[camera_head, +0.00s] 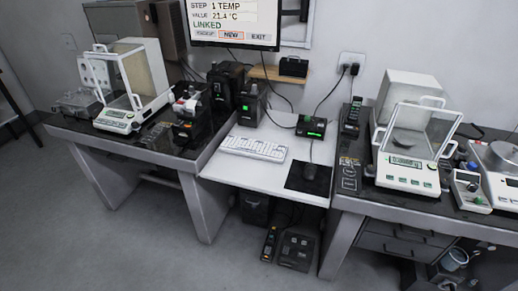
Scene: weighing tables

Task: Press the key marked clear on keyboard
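The keyboard (253,148) is white and lies on the white middle desk between the two weighing tables. Its key labels are too small to read, so I cannot tell which key is marked clear. A monitor (234,20) on the wall above shows a step "1 TEMP", a value near 21.4 °C and "LINKED", with a highlighted NEW button between two others. My gripper is not in view.
A mouse (310,171) sits on a black pad (308,184) right of the keyboard. Glass-shielded balances stand on the left (118,121) and right (405,163) tables. Black devices and cables crowd behind the keyboard. The grey floor (150,245) in front is open.

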